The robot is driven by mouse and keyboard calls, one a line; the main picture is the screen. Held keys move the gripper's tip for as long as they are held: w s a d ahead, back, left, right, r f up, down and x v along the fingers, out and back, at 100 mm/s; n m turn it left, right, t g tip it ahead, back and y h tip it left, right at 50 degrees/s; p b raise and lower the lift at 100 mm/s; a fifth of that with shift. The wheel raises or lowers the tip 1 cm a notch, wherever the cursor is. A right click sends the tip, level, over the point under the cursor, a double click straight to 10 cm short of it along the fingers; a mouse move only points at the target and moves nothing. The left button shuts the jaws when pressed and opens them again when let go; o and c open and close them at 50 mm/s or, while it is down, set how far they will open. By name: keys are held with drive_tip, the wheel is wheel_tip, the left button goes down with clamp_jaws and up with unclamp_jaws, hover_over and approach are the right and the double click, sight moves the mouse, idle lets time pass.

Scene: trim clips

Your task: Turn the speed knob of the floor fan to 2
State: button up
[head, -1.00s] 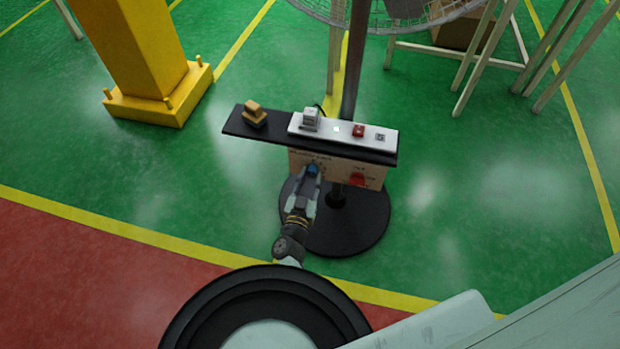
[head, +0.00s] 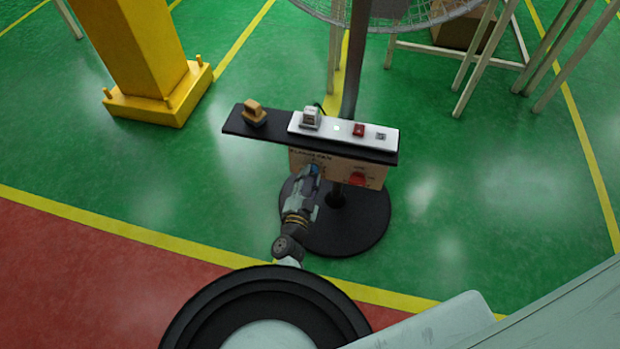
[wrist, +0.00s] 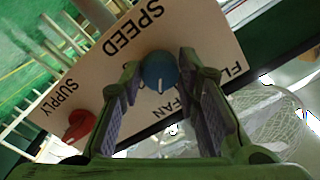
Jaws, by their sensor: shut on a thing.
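The speed knob (wrist: 160,70) is blue with a white pointer line, on the pale fan panel (wrist: 205,45) under the word SPEED, which looks upside down and tilted in the wrist view. My gripper (wrist: 158,76) has one finger on each side of the knob and is shut on it. The pointer line runs toward the bottom of the wrist picture. The digits around the knob are mostly hidden by my fingers, so I cannot read the setting. In the head view my gripper (head: 312,178) reaches the panel's left part and largely covers the knob.
A red supply switch (head: 357,180) sits right of the knob on the panel. Above is a dark shelf (head: 270,134) with a yellow-brown object (head: 255,113) and a white power strip (head: 345,131) holding a plug.

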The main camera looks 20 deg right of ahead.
drive_tip(key=m+b, duration=0.1)
drive_tip(key=m, duration=0.3)
drive_tip(key=shift+m, duration=0.3)
drive_tip(key=shift+r+m+b, duration=0.1)
drive_tip(key=shift+m+b, duration=0.3)
drive_tip(key=shift+m, duration=1.5)
drive_tip(key=o, duration=1.2)
drive_tip(key=shift+c, duration=0.2)
